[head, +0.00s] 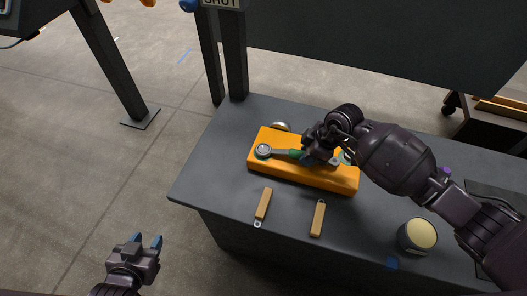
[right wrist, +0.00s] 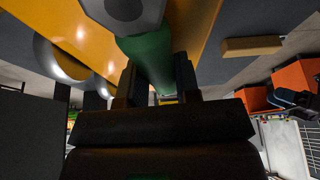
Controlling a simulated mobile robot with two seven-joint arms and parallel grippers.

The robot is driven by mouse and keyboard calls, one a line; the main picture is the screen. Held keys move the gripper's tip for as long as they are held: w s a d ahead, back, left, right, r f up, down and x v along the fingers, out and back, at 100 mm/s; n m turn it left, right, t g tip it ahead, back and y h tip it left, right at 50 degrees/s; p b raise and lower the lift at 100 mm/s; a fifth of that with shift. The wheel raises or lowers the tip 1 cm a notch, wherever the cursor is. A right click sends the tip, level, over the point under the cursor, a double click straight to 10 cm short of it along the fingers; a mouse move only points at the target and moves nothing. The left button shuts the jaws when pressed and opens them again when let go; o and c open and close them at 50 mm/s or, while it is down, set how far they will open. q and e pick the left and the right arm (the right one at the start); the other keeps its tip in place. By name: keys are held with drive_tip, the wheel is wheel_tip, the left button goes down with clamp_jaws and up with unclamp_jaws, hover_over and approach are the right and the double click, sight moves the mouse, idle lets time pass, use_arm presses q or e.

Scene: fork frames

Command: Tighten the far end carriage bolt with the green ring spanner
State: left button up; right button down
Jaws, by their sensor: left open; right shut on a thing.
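An orange block (head: 310,178) lies on the grey table. The green ring spanner (head: 281,153) lies along its top, its ring at the block's left end, over or around a bolt head (head: 263,149); how well it is seated cannot be told. My right gripper (head: 308,151) is shut on the green handle, which shows between its fingers in the right wrist view (right wrist: 150,62). Another round fitting (head: 345,157) shows at the block's right end, partly hidden by my right gripper. My left gripper (head: 137,246) is open and empty, over the floor left of the table.
Two tan-handled tools (head: 264,204) (head: 318,218) lie in front of the block. A silver dome (head: 281,127) sits behind it. A yellow-topped can (head: 419,235) stands at the right front. A dark panel (head: 380,45) stands behind the table. The table's left end (head: 215,165) is clear.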

use_arm(q)
drive_tip(key=shift+w+r+p, duration=0.3)
drive_tip(key=shift+r+p, duration=0.2)
drive_tip(key=shift+r, duration=0.4)
use_arm(e)
drive_tip(key=shift+r, duration=0.3)
idle(0.3)
use_arm(q)
drive_tip(key=shift+w+r+t, duration=0.1)
drive_tip(key=shift+r+t, duration=0.2)
drive_tip(key=shift+r, duration=0.1)
drive_tip(key=shift+w+r+p, duration=0.25)
drive_tip(key=shift+r+p, duration=0.5)
drive_tip(key=shift+r, duration=0.1)
use_arm(e)
drive_tip(key=shift+r, duration=0.3)
use_arm(q)
drive_tip(key=shift+w+r+p, duration=0.15)
drive_tip(key=shift+r+p, duration=0.25)
drive_tip(key=shift+r, duration=0.3)
idle(0.8)
drive_tip(key=shift+w+r+t+p, duration=0.25)
drive_tip(key=shift+r+p, duration=0.3)
drive_tip(key=shift+r, duration=0.35)
use_arm(e)
drive_tip(key=shift+r, duration=0.35)
